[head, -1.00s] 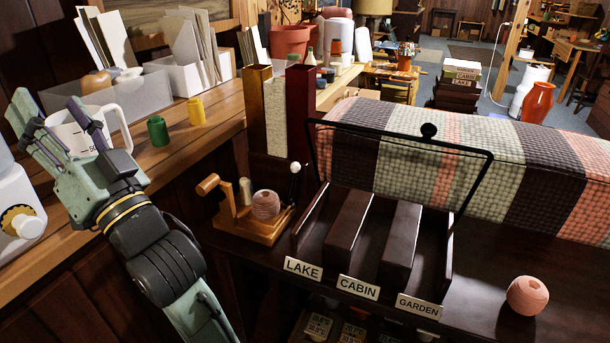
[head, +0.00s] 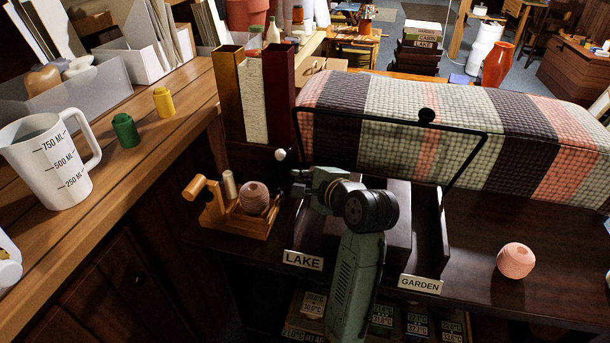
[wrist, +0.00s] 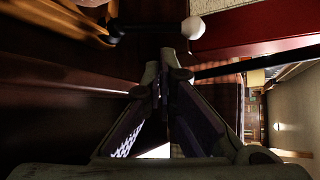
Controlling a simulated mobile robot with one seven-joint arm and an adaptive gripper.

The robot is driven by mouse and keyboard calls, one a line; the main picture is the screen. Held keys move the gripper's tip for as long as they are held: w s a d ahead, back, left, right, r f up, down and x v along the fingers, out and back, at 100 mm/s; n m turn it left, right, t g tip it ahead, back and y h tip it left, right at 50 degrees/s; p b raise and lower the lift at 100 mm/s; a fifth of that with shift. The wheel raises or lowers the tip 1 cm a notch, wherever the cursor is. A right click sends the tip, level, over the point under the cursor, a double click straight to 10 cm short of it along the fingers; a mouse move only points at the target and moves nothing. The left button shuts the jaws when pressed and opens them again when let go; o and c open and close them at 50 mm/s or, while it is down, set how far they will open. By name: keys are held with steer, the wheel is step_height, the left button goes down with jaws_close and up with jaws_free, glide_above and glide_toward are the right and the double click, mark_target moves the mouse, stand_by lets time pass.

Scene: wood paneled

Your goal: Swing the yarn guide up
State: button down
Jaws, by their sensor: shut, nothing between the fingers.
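The wooden yarn winder (head: 238,215) stands on the dark table with a pink yarn ball (head: 254,197) on it. A white ball knob (head: 281,154), apparently the tip of its yarn guide, shows above and right of the yarn. In the wrist view the white knob (wrist: 193,27) is on the end of a dark rod (wrist: 150,27) reaching from the wooden part. My gripper (head: 299,183) is right of the winder and a little below the knob. In the wrist view the closed fingertips (wrist: 163,80) are empty, with the knob just beyond them; no contact is visible.
The black wire frame (head: 470,160) rises over the slotted rack, with LAKE (head: 303,260) and GARDEN (head: 420,284) labels. My arm hides the CABIN label. Tall red and yellow posts stand behind the winder. A loose pink yarn ball (head: 516,260) lies right; table around it is clear.

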mark_target(278, 173)
steer(key=x, duration=0.6)
steer(key=shift+w+a+p, duration=0.1)
steer(key=shift+w+p, duration=0.1)
steer(key=shift+p, duration=0.1)
